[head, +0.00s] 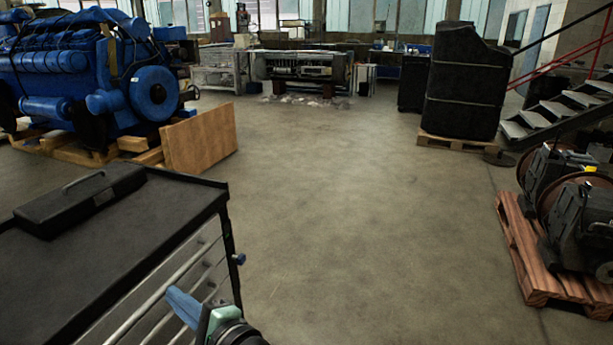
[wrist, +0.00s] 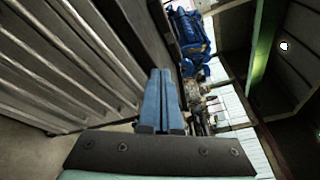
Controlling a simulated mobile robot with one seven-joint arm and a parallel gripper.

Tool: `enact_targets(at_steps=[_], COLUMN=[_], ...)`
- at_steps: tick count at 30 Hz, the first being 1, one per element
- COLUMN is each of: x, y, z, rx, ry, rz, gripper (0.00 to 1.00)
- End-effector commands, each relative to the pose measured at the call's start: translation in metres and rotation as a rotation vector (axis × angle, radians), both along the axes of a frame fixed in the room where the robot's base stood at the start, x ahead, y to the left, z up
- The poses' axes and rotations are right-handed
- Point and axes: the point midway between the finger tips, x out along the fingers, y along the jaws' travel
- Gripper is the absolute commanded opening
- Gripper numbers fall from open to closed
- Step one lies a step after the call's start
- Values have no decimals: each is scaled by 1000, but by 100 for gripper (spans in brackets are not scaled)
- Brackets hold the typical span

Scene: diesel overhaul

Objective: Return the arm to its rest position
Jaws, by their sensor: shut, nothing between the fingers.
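My gripper (head: 180,302) shows at the bottom of the head view, low beside the drawer side of the dark tool cabinet (head: 105,240). Its blue fingers point up and left toward the drawers. In the wrist view my gripper (wrist: 160,75) has its two blue fingers together with nothing between them. The cabinet's ridged drawer fronts (wrist: 70,60) fill the left of that view, close to the fingers. I cannot tell if they touch. Only the end of my arm shows in the head view.
A black case (head: 80,200) lies on the cabinet top. A blue engine (head: 90,75) stands behind, with a wooden panel (head: 200,138) beside it. A pallet with machine parts (head: 530,270) is at right. Dark wrapped goods (head: 465,85) stand farther back. The middle floor (head: 350,210) is clear.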

Motion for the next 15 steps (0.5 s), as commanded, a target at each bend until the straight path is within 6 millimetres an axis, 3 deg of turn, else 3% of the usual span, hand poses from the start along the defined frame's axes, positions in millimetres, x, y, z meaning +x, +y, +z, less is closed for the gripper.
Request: enact_targets(at_steps=[1, 7, 11, 15], x=[11, 27, 12, -23], y=[-14, -73, -113, -154], z=[47, 187, 277, 368], rx=[-107, -533, -806, -1102], ry=[-178, -757, -1057, -1310], rz=[-60, -329, -532, -782], gripper=[0, 0, 0, 0])
